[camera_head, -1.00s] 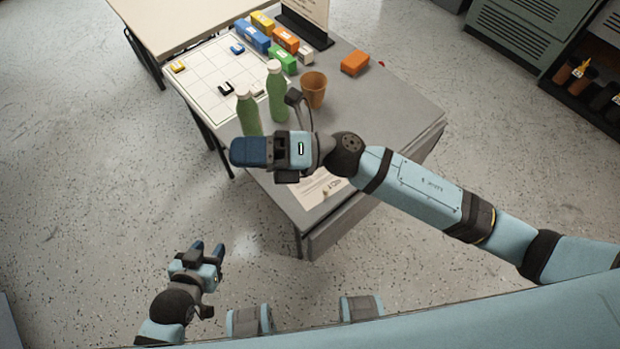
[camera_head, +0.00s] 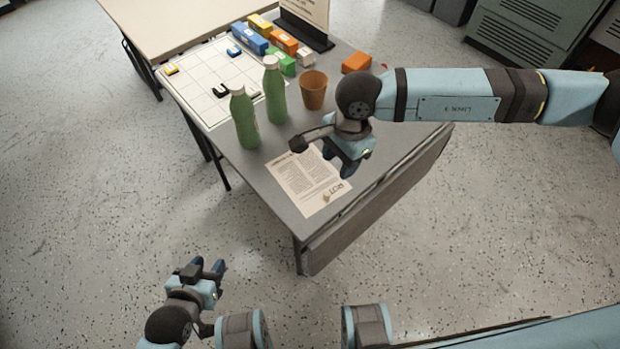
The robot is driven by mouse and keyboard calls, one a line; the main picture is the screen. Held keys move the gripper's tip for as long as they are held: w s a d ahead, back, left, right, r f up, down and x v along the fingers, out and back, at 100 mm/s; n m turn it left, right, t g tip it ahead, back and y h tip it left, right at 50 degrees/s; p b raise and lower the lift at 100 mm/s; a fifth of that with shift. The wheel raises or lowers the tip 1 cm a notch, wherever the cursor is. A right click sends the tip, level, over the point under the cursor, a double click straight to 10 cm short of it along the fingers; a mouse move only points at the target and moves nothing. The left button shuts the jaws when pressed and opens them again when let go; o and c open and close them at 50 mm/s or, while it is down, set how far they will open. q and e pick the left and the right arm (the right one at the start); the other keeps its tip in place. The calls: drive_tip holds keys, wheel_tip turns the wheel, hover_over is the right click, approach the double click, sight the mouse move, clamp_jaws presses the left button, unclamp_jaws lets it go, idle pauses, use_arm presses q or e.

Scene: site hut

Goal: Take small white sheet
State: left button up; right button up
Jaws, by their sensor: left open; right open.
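A small white sheet (camera_head: 306,183) with printed text lies flat on the grey table (camera_head: 262,172), near its front corner. My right gripper (camera_head: 349,170) is just over the sheet's right edge, fingers pointing down, open and empty; I cannot tell whether it touches the sheet. It hides a little of the sheet's upper right part. My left gripper (camera_head: 216,268) is open and empty, low over the floor, well away from the table.
Two green bottles (camera_head: 243,118) and an orange-brown cup (camera_head: 313,91) stand behind the sheet. A white grid board (camera_head: 200,85), coloured boxes (camera_head: 249,37), an orange block (camera_head: 356,63) and an upright sign (camera_head: 308,12) are further back. The floor left of the table is clear.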

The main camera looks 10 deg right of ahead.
hover_over(328, 193)
drive_tip(key=f, duration=0.6)
drive_tip(key=shift+d+f, duration=0.3)
drive_tip(key=shift+d, duration=0.1)
drive_tip(key=shift+a+f, duration=0.2)
drive_tip(key=shift+f, duration=1.15)
drive_tip(key=shift+a+f, duration=0.2)
drive_tip(key=shift+f, duration=1.15)
clamp_jaws()
